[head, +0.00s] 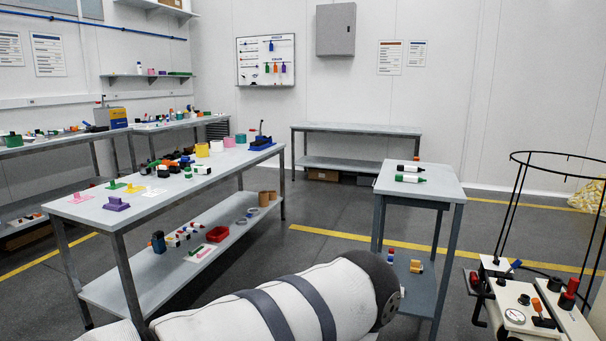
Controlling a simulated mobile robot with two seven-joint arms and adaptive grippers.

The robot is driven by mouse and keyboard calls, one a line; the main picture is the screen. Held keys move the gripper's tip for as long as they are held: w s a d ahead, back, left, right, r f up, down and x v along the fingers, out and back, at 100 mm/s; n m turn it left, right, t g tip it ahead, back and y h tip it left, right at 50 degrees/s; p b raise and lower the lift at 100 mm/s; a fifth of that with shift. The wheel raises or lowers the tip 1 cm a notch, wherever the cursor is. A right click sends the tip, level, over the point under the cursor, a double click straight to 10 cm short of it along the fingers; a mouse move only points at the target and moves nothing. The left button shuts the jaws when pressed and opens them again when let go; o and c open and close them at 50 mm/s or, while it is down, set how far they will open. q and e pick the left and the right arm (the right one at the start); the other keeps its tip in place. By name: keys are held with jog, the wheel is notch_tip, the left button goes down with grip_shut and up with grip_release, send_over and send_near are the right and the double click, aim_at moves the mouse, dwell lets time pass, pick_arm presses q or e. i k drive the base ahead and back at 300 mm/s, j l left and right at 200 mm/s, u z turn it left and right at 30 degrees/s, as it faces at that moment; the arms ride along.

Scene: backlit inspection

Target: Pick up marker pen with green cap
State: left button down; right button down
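A marker pen with a green cap (410,179) lies on its side on the small grey table (423,191) at the right. Its body is white, its green cap points left, and its other end looks dark. A second marker pen (410,168), white with dark ends, lies just behind it, roughly parallel. Neither of my grippers shows in the head view. A thick white and grey arm link of mine crosses the bottom of the picture, in front of the small table's lower part.
A long grey bench (130,222) with many small items stands at the left. An empty-topped bench (355,128) stands at the back. A cream machine (520,306) and black ring frame are at the right. Floor shows between the benches.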

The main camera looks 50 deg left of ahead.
aim_at(399, 177)
jog(key=u, duration=0.95)
jog(key=i+j+z, duration=0.15)
jog(key=i+j, duration=0.3)
jog(key=i, duration=0.2)
